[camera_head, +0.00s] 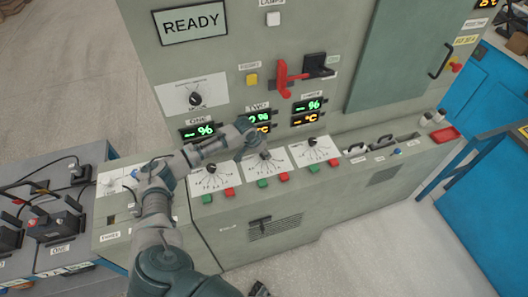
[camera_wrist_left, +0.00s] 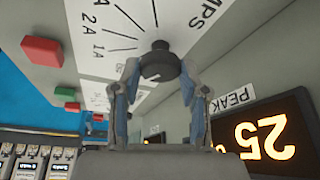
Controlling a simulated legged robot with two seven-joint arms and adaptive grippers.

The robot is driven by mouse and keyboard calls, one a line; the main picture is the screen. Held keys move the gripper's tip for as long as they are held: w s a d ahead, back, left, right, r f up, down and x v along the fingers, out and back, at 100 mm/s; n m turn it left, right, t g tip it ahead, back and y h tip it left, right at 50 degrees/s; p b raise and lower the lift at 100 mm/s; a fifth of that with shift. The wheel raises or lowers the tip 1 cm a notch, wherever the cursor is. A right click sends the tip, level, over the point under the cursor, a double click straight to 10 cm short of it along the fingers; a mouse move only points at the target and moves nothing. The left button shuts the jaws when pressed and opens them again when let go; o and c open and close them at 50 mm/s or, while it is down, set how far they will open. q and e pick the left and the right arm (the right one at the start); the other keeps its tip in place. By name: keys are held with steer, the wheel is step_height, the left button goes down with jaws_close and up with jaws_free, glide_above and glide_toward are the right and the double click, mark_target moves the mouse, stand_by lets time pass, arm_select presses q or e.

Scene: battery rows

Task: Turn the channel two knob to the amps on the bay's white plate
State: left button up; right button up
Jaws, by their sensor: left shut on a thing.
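My left gripper (camera_head: 259,147) reaches over the sloping ledge of the grey cabinet to the middle dial, below the display labelled TWO (camera_head: 258,106). In the left wrist view my left gripper (camera_wrist_left: 159,70) is closed around a dark round knob (camera_wrist_left: 158,60), one finger on each side. The knob sits on a white scale plate (camera_wrist_left: 105,25) with black radiating lines, marks such as 1A and 2A, and lettering ending in MPS. In the head view this middle scale plate (camera_head: 268,168) is partly hidden by the gripper. My right gripper is not seen.
Similar dials stand left (camera_head: 211,168) and right (camera_head: 312,142), with red and green buttons along the ledge. A mode knob plate (camera_head: 192,93), a READY sign (camera_head: 190,27) and a red lever (camera_head: 284,75) are above. A lit display (camera_wrist_left: 265,135) is close beside the fingers.

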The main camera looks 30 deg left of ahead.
arm_select(q)
steer(key=shift+s+f, duration=0.2)
steer(key=shift+f, duration=0.1)
steer(key=shift+a+m+h+p, duration=0.15)
steer(key=shift+m+h+p, duration=0.15)
steer(key=shift+m+p, duration=0.3)
steer(key=shift+m+g+p, duration=0.3)
steer(key=shift+m+p, duration=0.1)
steer(key=shift+m, duration=0.2)
steer(key=shift+m+h, duration=0.4)
steer(key=shift+m, duration=0.3)
steer(key=shift+f+m+g, duration=0.1)
steer(key=shift+m+g, duration=0.3)
steer(key=shift+m, duration=0.5)
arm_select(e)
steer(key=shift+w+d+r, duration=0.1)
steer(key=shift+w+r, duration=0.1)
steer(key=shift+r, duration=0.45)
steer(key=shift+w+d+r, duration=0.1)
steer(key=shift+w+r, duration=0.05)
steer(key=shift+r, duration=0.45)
arm_select(q)
steer(key=shift+h, duration=0.3)
